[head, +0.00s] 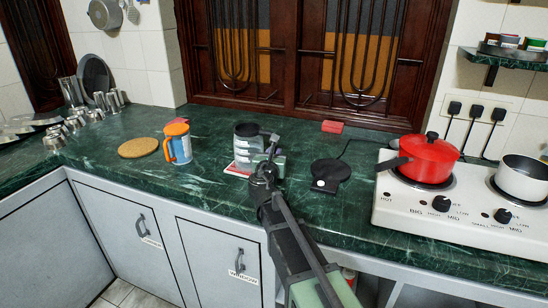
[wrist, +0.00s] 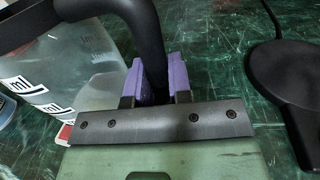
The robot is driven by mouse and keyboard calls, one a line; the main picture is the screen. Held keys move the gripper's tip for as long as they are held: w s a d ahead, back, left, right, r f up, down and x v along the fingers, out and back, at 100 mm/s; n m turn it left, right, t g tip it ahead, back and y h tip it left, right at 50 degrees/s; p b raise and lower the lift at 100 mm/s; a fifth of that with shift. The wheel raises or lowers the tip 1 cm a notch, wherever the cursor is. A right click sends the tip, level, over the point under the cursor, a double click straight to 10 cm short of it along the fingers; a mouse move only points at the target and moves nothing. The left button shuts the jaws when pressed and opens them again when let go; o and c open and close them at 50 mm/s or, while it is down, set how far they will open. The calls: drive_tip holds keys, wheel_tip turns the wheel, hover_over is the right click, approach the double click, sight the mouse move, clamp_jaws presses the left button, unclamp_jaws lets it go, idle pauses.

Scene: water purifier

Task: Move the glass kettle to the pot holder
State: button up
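The glass kettle (head: 247,142) is clear, with a black lid and a black handle. It is off its base, in the middle of the counter in the head view. In the wrist view its clear body with ml marks (wrist: 85,68) fills the left side. My gripper (head: 266,172) is at the handle side of the kettle. In the wrist view its purple fingers (wrist: 163,80) are closed around the black handle (wrist: 148,30). The pot holder, a round cork mat (head: 138,147), lies bare on the counter at left. I cannot tell whether the kettle touches the surface below.
An orange-lidded blue and white mug (head: 177,144) stands between mat and kettle. A red-and-white flat item (head: 236,170) lies below the kettle. The bare black kettle base (head: 330,172) is right of my gripper. A stove (head: 450,215) with a red pot is farther right. Metal cups (head: 74,123) stand at far left.

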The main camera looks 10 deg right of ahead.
drive_tip(key=o, duration=0.4)
drive_tip(key=shift+o, duration=0.2)
drive_tip(key=shift+s+r+p, duration=0.1)
drive_tip(key=shift+r+p, duration=0.15)
drive_tip(key=shift+p, duration=0.1)
drive_tip(key=v, duration=1.1)
drive_tip(key=shift+s+f, duration=0.1)
drive_tip(key=shift+s, duration=0.05)
drive_tip(key=shift+s+a, duration=0.25)
